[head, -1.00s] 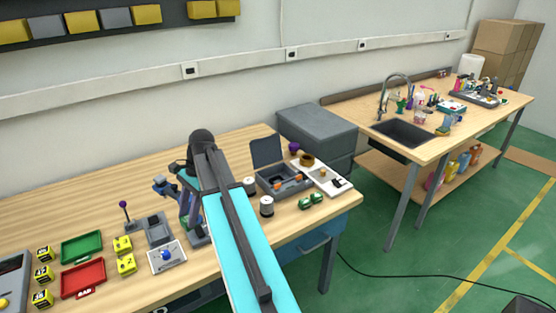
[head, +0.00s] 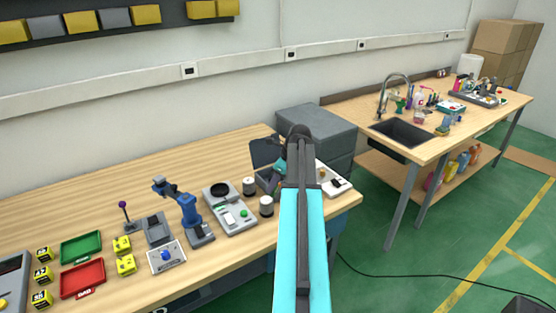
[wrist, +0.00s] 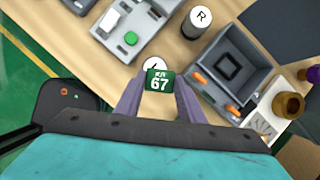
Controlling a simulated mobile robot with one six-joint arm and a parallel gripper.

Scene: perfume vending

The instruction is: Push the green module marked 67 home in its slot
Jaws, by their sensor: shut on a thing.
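The green module marked 67 (wrist: 158,82) is between the fingers of my gripper (wrist: 158,93) in the wrist view, its label facing the camera. My gripper is shut on it. A grey open case (wrist: 246,55) with square recesses and orange pieces lies to the right of the module in the wrist view, apart from it in the picture. I cannot tell the height of the module above the bench. In the head view my arm hides the gripper, the module and much of the case; the case's dark lid (head: 263,151) shows.
A white-topped cylinder marked R (wrist: 203,18) stands beside the case; another (wrist: 153,63) is partly behind the module. A grey device with a green button (wrist: 130,39) is at upper left. A white board with a brown ring (wrist: 288,105) lies right of the case. The bench edge is near.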

